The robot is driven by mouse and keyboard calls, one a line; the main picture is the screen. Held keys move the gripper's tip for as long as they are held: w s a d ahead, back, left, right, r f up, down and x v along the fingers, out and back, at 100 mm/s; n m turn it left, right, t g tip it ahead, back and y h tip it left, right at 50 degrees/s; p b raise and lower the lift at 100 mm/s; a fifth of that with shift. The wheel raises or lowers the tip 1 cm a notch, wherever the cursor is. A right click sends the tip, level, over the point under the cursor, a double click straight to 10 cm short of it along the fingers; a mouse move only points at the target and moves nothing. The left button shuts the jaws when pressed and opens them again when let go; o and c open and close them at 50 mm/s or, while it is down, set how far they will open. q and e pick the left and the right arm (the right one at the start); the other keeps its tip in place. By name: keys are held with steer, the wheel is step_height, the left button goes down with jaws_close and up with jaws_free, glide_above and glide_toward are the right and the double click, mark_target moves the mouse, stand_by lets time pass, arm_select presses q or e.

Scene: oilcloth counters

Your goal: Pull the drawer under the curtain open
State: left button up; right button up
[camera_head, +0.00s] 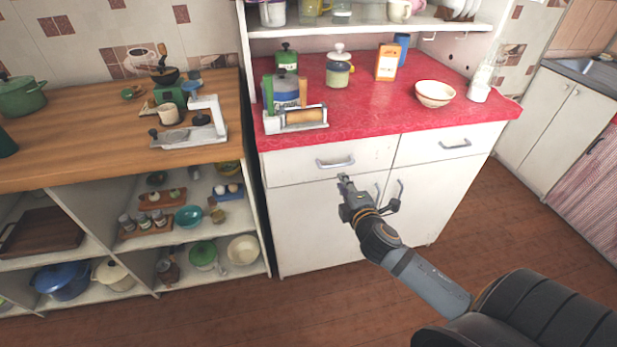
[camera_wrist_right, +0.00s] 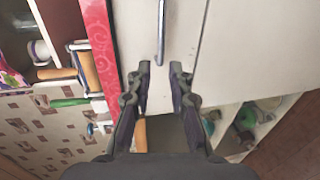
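The white cabinet under the red oilcloth has two drawers side by side. The left drawer (camera_head: 290,166) is shut and has a metal bar handle (camera_head: 335,163). The right drawer (camera_head: 425,149) is also shut. My right gripper (camera_head: 346,181) is just below and in front of the left drawer's handle. In the right wrist view my right gripper (camera_wrist_right: 159,76) is open and empty, with the handle (camera_wrist_right: 160,35) ahead, in line with the gap between the fingers. A checked curtain (camera_head: 592,188) hangs at the far right; no drawer shows beneath it. My left gripper is out of view.
The red counter (camera_head: 370,112) holds a roller device (camera_head: 298,118), jars, a box and a bowl (camera_head: 435,94). Two cabinet doors with handles lie below the drawers. An open shelf unit with pots stands at left. The floor (camera_head: 230,310) in front is clear.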

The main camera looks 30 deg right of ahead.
mark_target(334, 165)
steer(key=x, duration=1)
steer(key=shift+w+d+f, duration=0.2)
steer(key=shift+w+d, duration=0.05)
steer(key=shift+w, duration=0.05)
jaws_close()
